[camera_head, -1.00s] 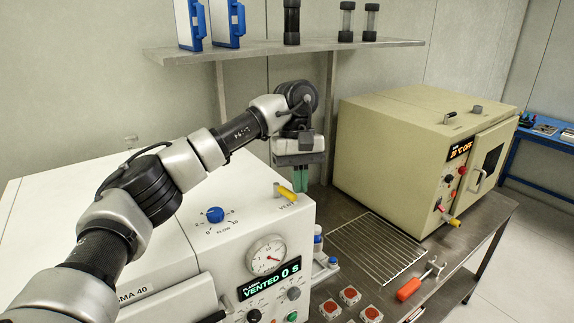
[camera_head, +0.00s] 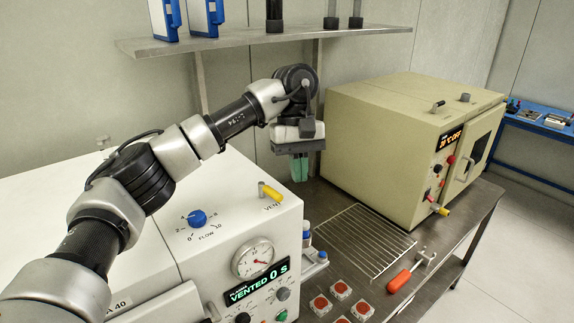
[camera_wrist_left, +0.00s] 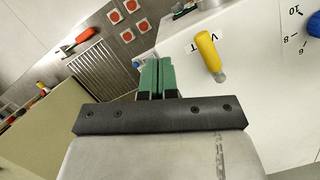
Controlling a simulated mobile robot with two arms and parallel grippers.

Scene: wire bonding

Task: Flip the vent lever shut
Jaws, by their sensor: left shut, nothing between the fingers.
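The vent lever (camera_head: 270,192) has a yellow handle and stands on top of the white plasma machine (camera_head: 160,235), beside the letters "VENT". It also shows in the left wrist view as a yellow lever (camera_wrist_left: 208,52) on the white top, to the right of the fingers. The machine's display (camera_head: 256,283) reads "VENTED 0 S". My left gripper (camera_head: 299,168) points down behind and to the right of the lever, apart from it. Its green fingers are together in the left wrist view (camera_wrist_left: 157,75), with nothing between them. My right gripper is not in view.
A blue flow knob (camera_head: 197,218) sits left of the lever. A beige oven (camera_head: 400,140) stands right, with a wire rack (camera_head: 365,240) and a red-handled tool (camera_head: 399,281) on the bench. Several red-topped pieces (camera_head: 340,289) lie in front. A shelf (camera_head: 260,41) hangs behind the arm.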

